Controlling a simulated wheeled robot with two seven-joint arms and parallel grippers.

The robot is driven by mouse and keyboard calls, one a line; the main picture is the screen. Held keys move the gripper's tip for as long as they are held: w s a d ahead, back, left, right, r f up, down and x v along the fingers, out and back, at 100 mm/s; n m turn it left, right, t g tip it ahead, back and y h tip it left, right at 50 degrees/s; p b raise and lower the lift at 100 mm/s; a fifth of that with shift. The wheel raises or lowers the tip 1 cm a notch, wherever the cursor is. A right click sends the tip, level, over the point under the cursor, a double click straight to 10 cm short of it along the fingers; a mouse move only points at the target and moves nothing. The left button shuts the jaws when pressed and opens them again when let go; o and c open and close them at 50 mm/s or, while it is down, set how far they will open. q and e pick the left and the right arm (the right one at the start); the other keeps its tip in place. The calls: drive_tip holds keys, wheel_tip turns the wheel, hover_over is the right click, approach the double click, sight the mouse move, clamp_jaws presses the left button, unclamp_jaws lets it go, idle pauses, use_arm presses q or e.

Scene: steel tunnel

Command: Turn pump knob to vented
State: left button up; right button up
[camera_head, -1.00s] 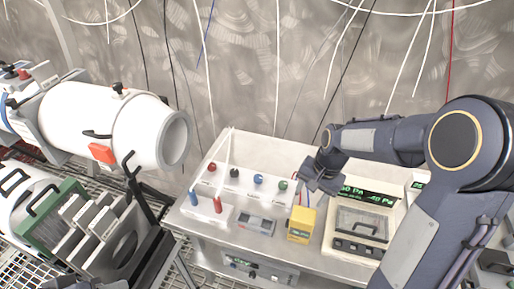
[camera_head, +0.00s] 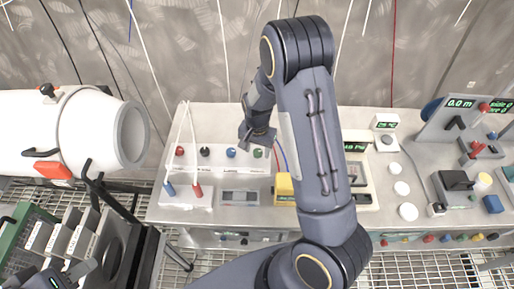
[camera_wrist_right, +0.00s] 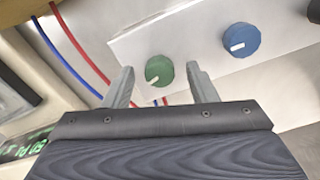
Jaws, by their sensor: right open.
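The white knob panel (camera_head: 218,166) on the bench carries a red knob (camera_head: 179,151), a black knob (camera_head: 205,151), a blue knob (camera_head: 231,153) and a green knob (camera_head: 258,153). I cannot read which is the pump knob. My right gripper (camera_head: 257,143) is at the green knob. In the right wrist view, my open right gripper (camera_wrist_right: 159,69) has its fingers on either side of the green knob (camera_wrist_right: 159,71), without visible contact. Its white mark points down-left. The blue knob (camera_wrist_right: 241,40) is to the right. My left gripper (camera_head: 78,273) is partly visible at lower left; its jaws are unclear.
A yellow box (camera_head: 284,187) with red and blue wires stands right of the panel. A small grey display unit (camera_head: 241,197) and red and blue handles (camera_head: 197,191) are in front. A large white cylinder (camera_head: 80,130) is at left. My right arm hides part of the bench.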

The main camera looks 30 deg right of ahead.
drive_tip(key=shift+f, duration=0.25)
drive_tip(key=shift+c, duration=0.2)
drive_tip(key=c, duration=0.9)
